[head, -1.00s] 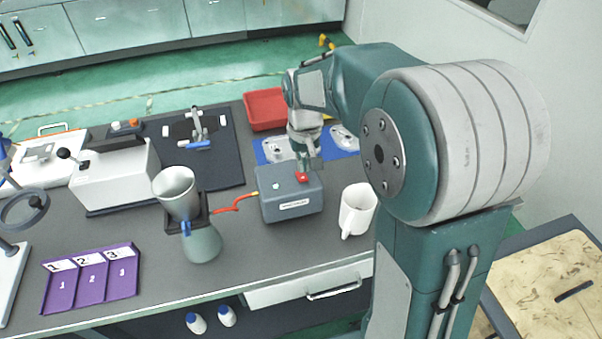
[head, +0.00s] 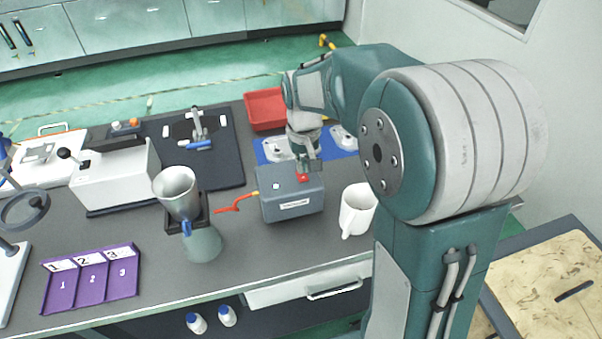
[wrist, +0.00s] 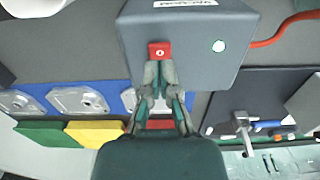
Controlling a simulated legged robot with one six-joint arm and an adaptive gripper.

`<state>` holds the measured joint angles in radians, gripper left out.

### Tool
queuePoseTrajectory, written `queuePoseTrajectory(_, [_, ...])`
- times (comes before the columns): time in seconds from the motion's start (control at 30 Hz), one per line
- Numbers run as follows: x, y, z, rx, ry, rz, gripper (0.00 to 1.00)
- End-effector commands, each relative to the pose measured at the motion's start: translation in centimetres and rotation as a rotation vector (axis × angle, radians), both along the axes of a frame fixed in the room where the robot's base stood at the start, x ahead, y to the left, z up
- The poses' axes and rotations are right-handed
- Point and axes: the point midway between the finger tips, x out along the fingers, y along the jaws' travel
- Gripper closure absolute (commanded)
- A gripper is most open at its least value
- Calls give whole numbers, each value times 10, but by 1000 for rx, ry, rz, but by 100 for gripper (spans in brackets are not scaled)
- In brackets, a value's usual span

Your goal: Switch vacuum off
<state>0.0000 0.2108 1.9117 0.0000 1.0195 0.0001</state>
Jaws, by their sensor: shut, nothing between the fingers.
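The vacuum unit (head: 291,201) is a grey box with a white label on its front, standing on the dark bench. In the wrist view the vacuum unit (wrist: 190,28) fills the top middle. Whether the tips touch the button I cannot tell.
A red hose (head: 232,205) runs left from the unit toward a grey cup (head: 176,190) on a stand. A white mug (head: 357,211) stands close on the right. Behind are a blue mat (head: 268,148) with metal castings and a red tray (head: 265,108).

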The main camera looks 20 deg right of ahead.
Motion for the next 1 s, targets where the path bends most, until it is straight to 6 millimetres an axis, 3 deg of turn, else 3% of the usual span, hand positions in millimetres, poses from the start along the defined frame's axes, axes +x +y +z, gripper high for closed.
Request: queuePoseTrajectory(1.0, [0,0,-13,0,1,0,100])
